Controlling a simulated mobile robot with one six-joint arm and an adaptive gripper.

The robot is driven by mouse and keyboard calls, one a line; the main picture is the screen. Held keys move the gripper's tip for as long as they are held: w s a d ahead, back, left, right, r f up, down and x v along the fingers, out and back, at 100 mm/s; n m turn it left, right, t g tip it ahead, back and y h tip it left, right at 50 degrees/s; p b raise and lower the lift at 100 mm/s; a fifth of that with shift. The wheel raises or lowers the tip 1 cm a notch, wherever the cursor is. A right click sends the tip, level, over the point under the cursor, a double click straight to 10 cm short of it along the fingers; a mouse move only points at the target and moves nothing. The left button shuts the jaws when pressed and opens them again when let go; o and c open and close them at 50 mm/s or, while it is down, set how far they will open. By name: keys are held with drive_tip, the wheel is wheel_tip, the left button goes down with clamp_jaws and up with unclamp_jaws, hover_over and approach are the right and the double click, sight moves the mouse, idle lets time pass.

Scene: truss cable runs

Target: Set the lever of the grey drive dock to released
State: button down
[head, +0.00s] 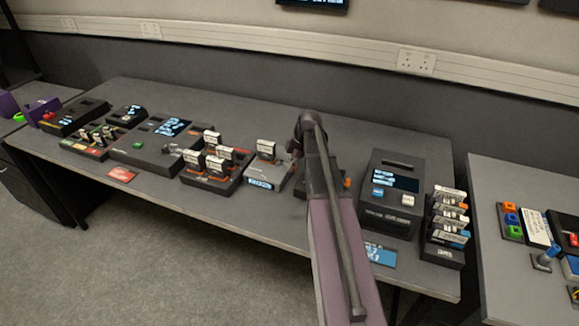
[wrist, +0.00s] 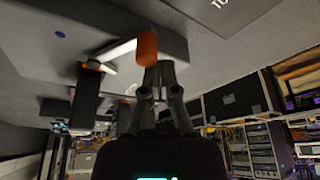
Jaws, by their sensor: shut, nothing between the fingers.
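The grey drive dock (head: 259,184) stands on the desk left of my arm in the head view, with a blue-lit label on its front and a pale drive (head: 266,149) upright in it. In the wrist view the grey dock body (wrist: 165,22) fills the top. A pale lever bar with an orange tip (wrist: 147,46) reaches across it. My gripper (wrist: 158,75) is shut and empty, its fingertips close to the orange tip; I cannot tell whether they touch. In the head view my arm hides the fingertips and the lever.
Left of the dock is a dark rack (head: 213,183) with several drives. Right of my arm stand a dark printer-like box (head: 389,212) and a holder of stacked drives (head: 447,235). An orange piece (head: 347,183) shows beside my arm. The back of the desk is clear.

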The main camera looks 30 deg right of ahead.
idle(0.4)
drive_tip(key=shift+s+a, duration=0.25)
drive_tip(key=shift+a, duration=0.3)
drive_tip(key=a, duration=0.1)
drive_tip(key=s+a, duration=0.1)
drive_tip(key=shift+a+r, duration=0.2)
drive_tip(key=shift+a, duration=0.2)
drive_tip(key=w+p+v, duration=0.2)
drive_tip(key=p+v, duration=0.7)
drive_tip(key=shift+d+r, duration=0.25)
